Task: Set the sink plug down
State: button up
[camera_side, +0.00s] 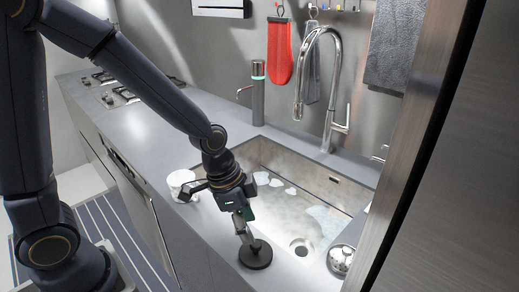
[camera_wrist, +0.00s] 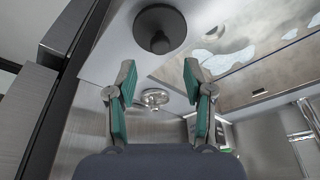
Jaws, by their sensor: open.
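The sink plug is a dark round disc with a knob on top. In the side view the plug (camera_side: 256,256) lies flat on the grey counter strip in front of the sink. In the wrist view the plug (camera_wrist: 160,18) shows at the top, its knob just beyond the fingertips. My gripper (camera_side: 248,238) reaches down right at the plug in the side view, and its fingers hide part of the knob. In the wrist view my gripper (camera_wrist: 159,66) is open, its green-padded fingers apart with nothing between them.
The steel sink (camera_side: 270,152) with foamy patches and a drain lies behind the plug. A white mug (camera_side: 181,184) stands left of my gripper. A round metal dish (camera_side: 341,260) sits to the right. A tall faucet (camera_side: 333,95) rises behind the sink.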

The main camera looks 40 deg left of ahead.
jog(key=s+a+r+n+t+y, duration=0.1)
jog(key=s+a+r+n, duration=0.3)
jog(key=s+a+r, duration=0.1)
jog(key=s+a+r+n+t+y, duration=0.1)
jog(key=s+a+r+n, duration=0.4)
jog(key=r, duration=0.5)
jog(key=shift+s+a+r+t, duration=0.25)
jog(key=shift+s+a+t, duration=0.1)
jog(key=shift+a+t, duration=0.45)
jog(key=shift+c, duration=0.4)
